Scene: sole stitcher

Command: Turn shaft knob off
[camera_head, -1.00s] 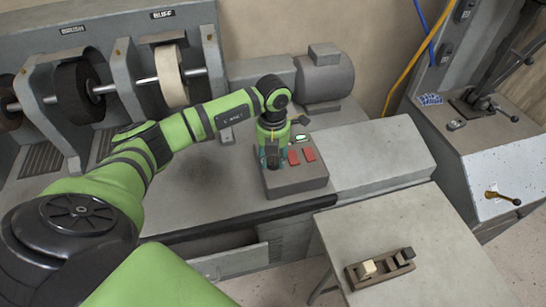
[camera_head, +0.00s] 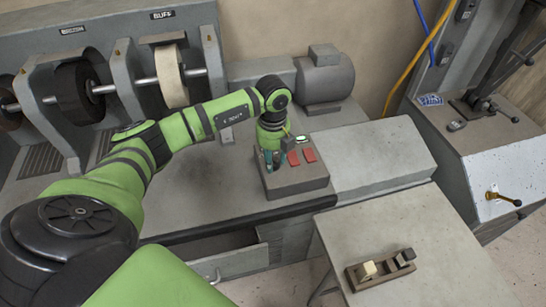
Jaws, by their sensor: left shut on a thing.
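The grey control box (camera_head: 300,183) sits on the bench in the middle of the view. On its top are two red switches (camera_head: 309,156) and a small lit green-white indicator (camera_head: 302,139). My left gripper (camera_head: 272,160) points down at the left part of the box top, shut on a small part there that its fingers mostly hide. This is where a knob could be, but I cannot make out its shape or angle. My right gripper is not in view.
Brush and buff wheels (camera_head: 171,77) on a shaft stand at the back left, with a grey motor (camera_head: 325,77) beside them. A small table (camera_head: 400,225) at the front right holds a wooden block tool (camera_head: 380,270). A grey machine (camera_head: 480,150) stands at the right.

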